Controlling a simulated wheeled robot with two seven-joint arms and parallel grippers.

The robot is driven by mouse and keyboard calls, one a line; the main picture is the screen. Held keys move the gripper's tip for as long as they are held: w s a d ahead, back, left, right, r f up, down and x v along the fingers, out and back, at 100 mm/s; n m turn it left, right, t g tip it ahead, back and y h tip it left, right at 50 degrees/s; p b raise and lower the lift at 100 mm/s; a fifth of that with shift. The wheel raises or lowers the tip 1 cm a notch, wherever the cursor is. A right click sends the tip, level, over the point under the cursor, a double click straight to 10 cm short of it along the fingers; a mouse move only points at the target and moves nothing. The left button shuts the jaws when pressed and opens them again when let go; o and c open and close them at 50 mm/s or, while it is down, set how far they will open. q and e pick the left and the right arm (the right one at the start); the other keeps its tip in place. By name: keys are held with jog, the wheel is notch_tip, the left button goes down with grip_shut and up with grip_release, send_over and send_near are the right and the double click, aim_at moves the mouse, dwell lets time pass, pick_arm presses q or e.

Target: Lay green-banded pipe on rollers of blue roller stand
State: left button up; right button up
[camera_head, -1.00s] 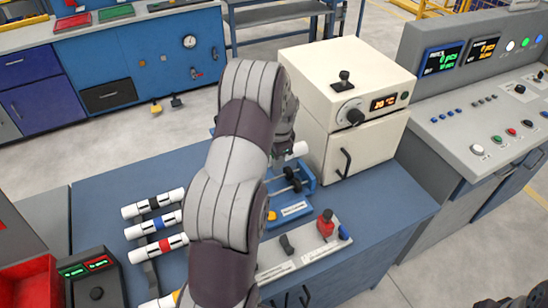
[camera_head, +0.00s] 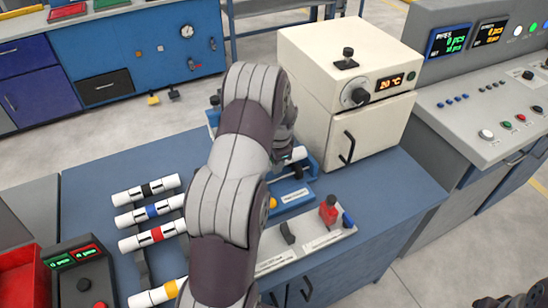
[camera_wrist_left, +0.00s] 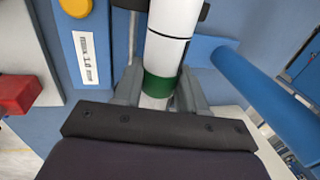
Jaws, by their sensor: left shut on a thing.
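The green-banded pipe is white with a green band (camera_wrist_left: 159,86) and thin black lines in the left wrist view. My left gripper (camera_wrist_left: 158,97) is shut on it near the band. In the head view my arm hides most of the pipe; a white end (camera_head: 298,154) shows just above the blue roller stand (camera_head: 296,196). A dark roller (camera_head: 298,171) shows under that end. I cannot tell whether the pipe touches the rollers. In the wrist view dark parts flank the pipe's far portion. My right gripper is not clearly in view.
Pipes with black (camera_head: 146,189), blue (camera_head: 150,211), red (camera_head: 154,236) and yellow (camera_head: 158,293) bands lie on a rack at left. A cream oven (camera_head: 350,90) stands behind the stand. A grey fixture (camera_head: 300,246) with a red part (camera_head: 328,211) lies in front.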

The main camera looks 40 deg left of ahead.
pick_arm(q)
jog(key=shift+f, duration=0.5)
dwell(0.7)
jog(key=o, duration=1.2)
jog(key=b+v, duration=0.1)
jog(key=v, duration=1.2)
jog(key=shift+w+a, duration=0.1)
jog(key=shift+f, duration=0.1)
